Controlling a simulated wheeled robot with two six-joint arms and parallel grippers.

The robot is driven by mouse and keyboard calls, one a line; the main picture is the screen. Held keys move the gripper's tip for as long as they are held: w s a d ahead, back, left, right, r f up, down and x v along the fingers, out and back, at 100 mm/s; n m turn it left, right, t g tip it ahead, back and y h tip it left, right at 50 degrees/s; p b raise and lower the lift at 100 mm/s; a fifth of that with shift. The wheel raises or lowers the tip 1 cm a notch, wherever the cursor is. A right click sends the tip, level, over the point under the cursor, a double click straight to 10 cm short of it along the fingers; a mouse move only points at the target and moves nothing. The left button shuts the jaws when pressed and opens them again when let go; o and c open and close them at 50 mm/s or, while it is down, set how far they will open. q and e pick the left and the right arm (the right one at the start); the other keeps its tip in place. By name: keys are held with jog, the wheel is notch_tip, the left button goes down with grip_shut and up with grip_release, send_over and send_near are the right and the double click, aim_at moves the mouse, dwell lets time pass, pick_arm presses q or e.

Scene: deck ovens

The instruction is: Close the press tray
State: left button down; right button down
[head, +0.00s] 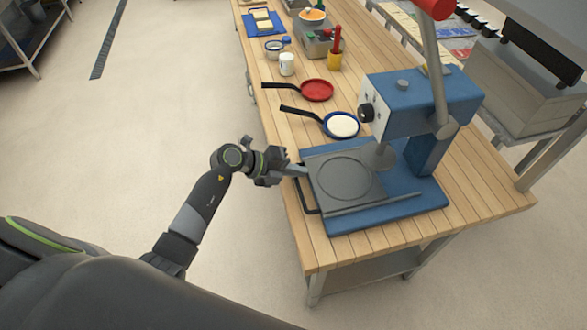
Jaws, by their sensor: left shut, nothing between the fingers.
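The press (428,95) is a blue machine with a red-tipped lever, standing on a blue base (390,212) at the near end of the wooden table. Its grey press tray (374,188), marked with a round ring, sits out to the left of the round pressing foot (381,157). A dark handle (305,198) is on the tray's left side. My left gripper (298,171) is shut and empty at the tray's left edge, by the far end of the handle. I cannot tell whether it touches. My right gripper is not in view.
A blue pan (328,125) with white contents and a red pan (317,90) lie beyond the press. The floor left of the table is clear.

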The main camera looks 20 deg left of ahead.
aim_at(336, 166)
pick_arm(q)
jog(key=w+d, duration=0.1)
jog(key=d, duration=0.1)
jog(key=w+d, duration=0.2)
jog(key=d, duration=0.1)
jog(key=w+d, duration=0.2)
jog(key=shift+d, duration=0.15)
jog(key=shift+s, duration=0.1)
jog(key=shift+r, duration=0.1)
